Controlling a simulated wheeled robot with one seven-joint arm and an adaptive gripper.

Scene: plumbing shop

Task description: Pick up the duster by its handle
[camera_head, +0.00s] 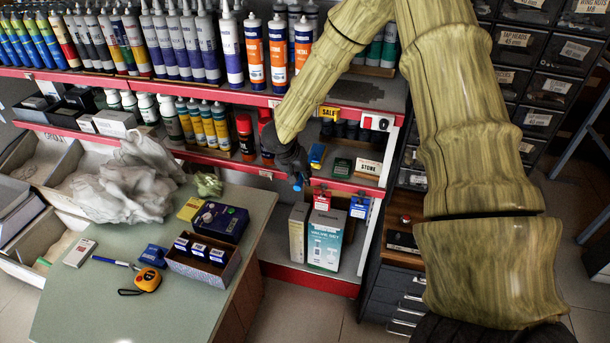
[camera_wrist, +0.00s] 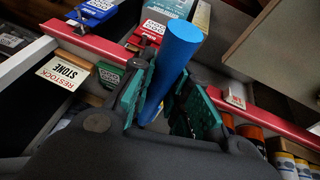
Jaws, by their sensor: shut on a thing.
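The duster shows as a plain blue cylindrical handle (camera_wrist: 176,62) in the wrist view. It stands between the green pads of my gripper (camera_wrist: 166,110), which is shut on it. The far part of the duster is hidden, and I cannot make out its head. In the head view my gripper (camera_head: 295,172) is in front of the red-edged shelves, near the lower shelf edge. A small blue end of the handle (camera_head: 297,184) shows just below the fingers.
A shelf unit with red edges (camera_head: 275,178) holds many tubes and bottles. Two boxes (camera_head: 325,238) stand on its bottom shelf. A green-topped counter (camera_head: 215,305) at left bears a crumpled pale cloth (camera_head: 128,182), a small box tray (camera_head: 204,268) and a tape measure (camera_head: 147,280).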

